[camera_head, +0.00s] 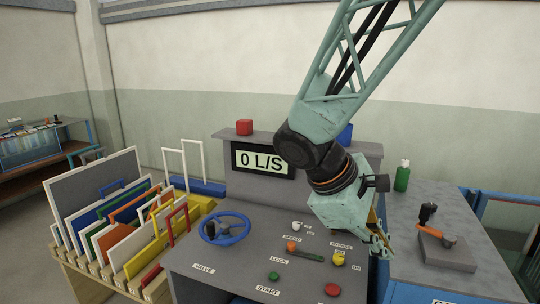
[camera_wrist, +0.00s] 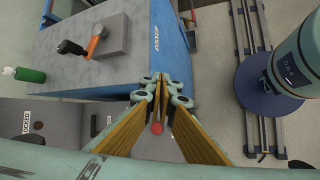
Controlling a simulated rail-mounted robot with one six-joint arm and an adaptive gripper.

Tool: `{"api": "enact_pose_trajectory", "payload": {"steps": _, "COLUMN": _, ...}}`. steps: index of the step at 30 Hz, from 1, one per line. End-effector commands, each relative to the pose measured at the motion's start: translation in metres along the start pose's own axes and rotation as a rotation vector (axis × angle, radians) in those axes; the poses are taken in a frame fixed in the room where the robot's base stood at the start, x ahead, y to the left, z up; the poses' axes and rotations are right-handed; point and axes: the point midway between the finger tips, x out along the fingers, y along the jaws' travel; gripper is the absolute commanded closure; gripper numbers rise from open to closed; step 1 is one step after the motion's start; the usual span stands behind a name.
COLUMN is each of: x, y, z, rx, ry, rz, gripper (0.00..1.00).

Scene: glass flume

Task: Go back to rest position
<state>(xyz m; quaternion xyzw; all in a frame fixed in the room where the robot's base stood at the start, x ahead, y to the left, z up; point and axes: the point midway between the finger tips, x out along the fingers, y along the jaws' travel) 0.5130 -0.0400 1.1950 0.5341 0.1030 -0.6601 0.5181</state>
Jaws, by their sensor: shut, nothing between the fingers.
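My gripper (camera_head: 382,245) hangs from the arm at the right side of the control desk (camera_head: 205,255), pointing down, with its fingertips near the gap between the desk and the blue cabinet. In the wrist view its yellow-padded fingers meet at the tips (camera_wrist: 159,88), shut with nothing between them. A red button (camera_wrist: 157,127) shows between the fingers in that view; it appears at the desk's front in the head view (camera_head: 332,289). The gripper looks clear of the desk and holds nothing.
The desk carries a blue valve wheel (camera_head: 225,229), a green button (camera_head: 273,276), a yellow knob (camera_head: 339,258) and a display reading 0 L/S (camera_head: 262,161). The blue cabinet bears a green bottle (camera_head: 402,177) and an orange-handled lever (camera_head: 427,214). A panel rack (camera_head: 75,265) stands left.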

Motion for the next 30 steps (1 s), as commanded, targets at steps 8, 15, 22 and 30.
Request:
{"api": "enact_pose_trajectory", "payload": {"steps": 8, "x": -0.01, "y": -0.024, "z": 0.048, "rx": 0.121, "ry": 0.026, "rz": -0.079, "gripper": 1.0}}
{"api": "enact_pose_trajectory", "payload": {"steps": 15, "x": -0.019, "y": -0.046, "z": 0.071, "rx": 0.247, "ry": 0.079, "rz": -0.133, "gripper": 1.0}}
{"api": "enact_pose_trajectory", "payload": {"steps": 22, "x": -0.028, "y": -0.067, "z": 0.089, "rx": 0.365, "ry": 0.131, "rz": -0.184, "gripper": 1.0}}
{"api": "enact_pose_trajectory", "payload": {"steps": 30, "x": -0.039, "y": -0.093, "z": 0.106, "rx": 0.504, "ry": 0.196, "rz": -0.241, "gripper": 1.0}}
